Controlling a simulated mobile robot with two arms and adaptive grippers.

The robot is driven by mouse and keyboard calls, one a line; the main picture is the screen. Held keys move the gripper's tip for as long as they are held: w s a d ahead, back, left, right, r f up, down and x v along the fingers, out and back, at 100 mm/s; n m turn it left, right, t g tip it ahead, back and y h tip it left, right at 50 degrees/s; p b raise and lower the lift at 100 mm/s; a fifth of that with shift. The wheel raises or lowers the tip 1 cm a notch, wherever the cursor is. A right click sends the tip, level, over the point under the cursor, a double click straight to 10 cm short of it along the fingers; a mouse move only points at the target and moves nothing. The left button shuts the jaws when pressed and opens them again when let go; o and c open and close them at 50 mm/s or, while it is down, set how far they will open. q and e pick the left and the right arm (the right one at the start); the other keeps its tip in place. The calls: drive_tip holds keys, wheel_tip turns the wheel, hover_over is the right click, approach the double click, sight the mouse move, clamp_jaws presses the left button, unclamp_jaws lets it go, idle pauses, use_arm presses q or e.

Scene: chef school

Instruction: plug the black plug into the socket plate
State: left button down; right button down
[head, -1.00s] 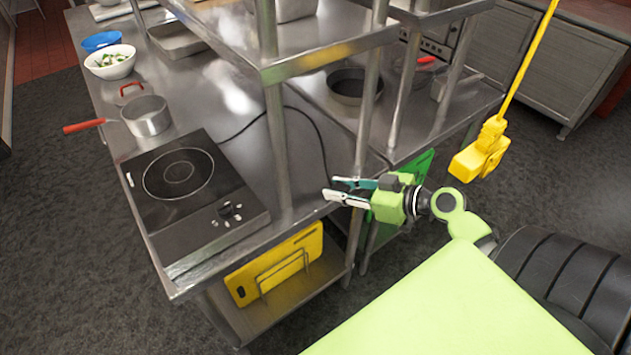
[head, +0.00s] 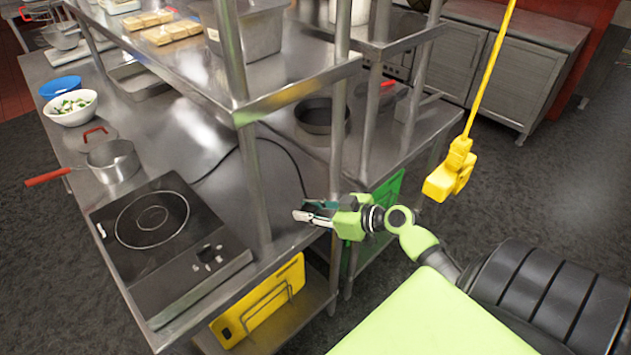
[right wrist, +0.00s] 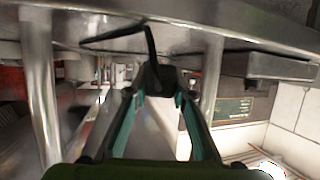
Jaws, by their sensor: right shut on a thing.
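My right gripper (head: 306,212) is at the edge of the steel counter, right of the hob. It is shut on the black plug (right wrist: 156,77), which sits between the fingertips in the right wrist view. A black cable (head: 290,152) runs from the hob's far side across the counter towards the gripper. A yellow box (head: 450,175) hangs on a yellow cord to the right of the gripper, clear of it. I cannot make out socket holes on it or tell whether it is the socket plate. My left gripper is not in view.
The black hob (head: 165,235) and a red-handled pot (head: 112,162) stand on the counter. Steel shelf posts (head: 250,180) rise close to the gripper. A yellow board (head: 262,302) and a green board (head: 385,200) are below. The floor (head: 540,200) at right is open.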

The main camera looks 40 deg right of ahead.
sight(285, 207)
drive_tip(key=b+x, duration=0.1)
drive_tip(key=x, duration=0.2)
drive_tip(key=d+x, duration=0.1)
drive_tip(key=x, duration=0.2)
drive_tip(key=shift+w+d+f+b, duration=0.1)
drive_tip(key=shift+w+d+b, duration=0.15)
drive_tip(key=shift+b, duration=0.15)
drive_tip(key=b+x, duration=0.2)
drive_tip(key=x, duration=0.1)
drive_tip(key=shift+w+d, duration=0.15)
drive_tip(key=shift+d, duration=0.15)
drive_tip(key=shift+w+b, duration=0.45)
drive_tip(key=shift+w, duration=0.15)
drive_tip(key=c, duration=1.7)
unclamp_jaws()
